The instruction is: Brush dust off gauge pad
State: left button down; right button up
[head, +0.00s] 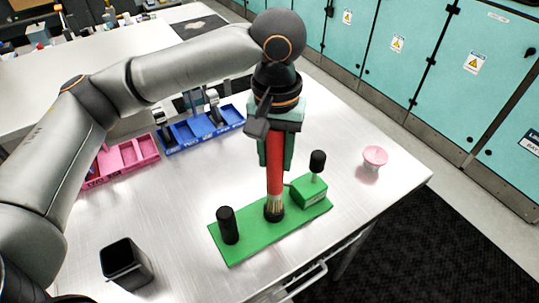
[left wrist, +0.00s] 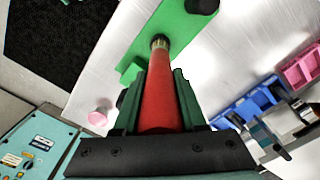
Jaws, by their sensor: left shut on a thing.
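My left gripper (head: 275,162) is shut on the red handle of a brush (head: 275,180), held upright with its pale bristles (head: 274,203) pointing down. The bristle end is at a small round black pad (head: 273,215) on the green base plate (head: 245,247); the bristles hide most of its top, and I cannot tell whether they touch it. The left wrist view also shows the red brush (left wrist: 160,100) between the green fingers (left wrist: 160,118), reaching to the green plate (left wrist: 172,25). My right gripper is not in view.
A black post (head: 228,226) and a green block (head: 308,191) with a black-capped post (head: 317,161) flank the pad. A pink cup (head: 374,157) stands right, a black square container (head: 124,262) front left. Blue (head: 222,125) and pink trays (head: 130,155) lie behind.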

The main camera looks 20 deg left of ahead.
pick_arm(q)
jog(key=shift+w+d, duration=0.5)
jog(key=shift+w, duration=0.05)
jog(key=shift+r, duration=3.45)
jog(key=shift+s, duration=0.1)
